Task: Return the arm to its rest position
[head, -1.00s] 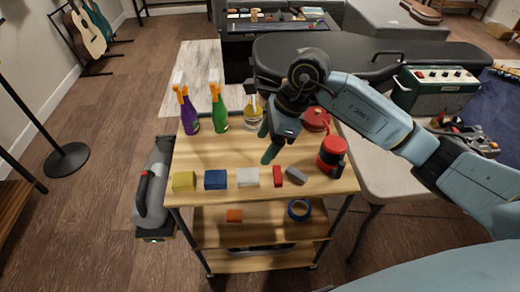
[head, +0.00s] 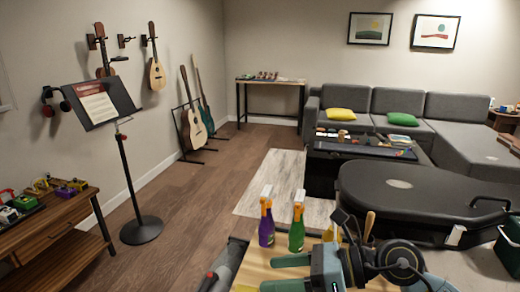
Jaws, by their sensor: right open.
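My right gripper (head: 288,273) shows at the bottom of the head view, in front of the wooden cart top (head: 258,272). Its two green fingers point left and are spread apart, with nothing seen between them. My right wrist and forearm run from there toward the lower right and are cut off by the bottom edge.
A purple spray bottle (head: 266,225) and a green one (head: 297,230) stand on the cart just beyond the gripper. A black guitar case (head: 430,200) lies at the right. A music stand (head: 130,170) is at the left. Floor is open between stand and cart.

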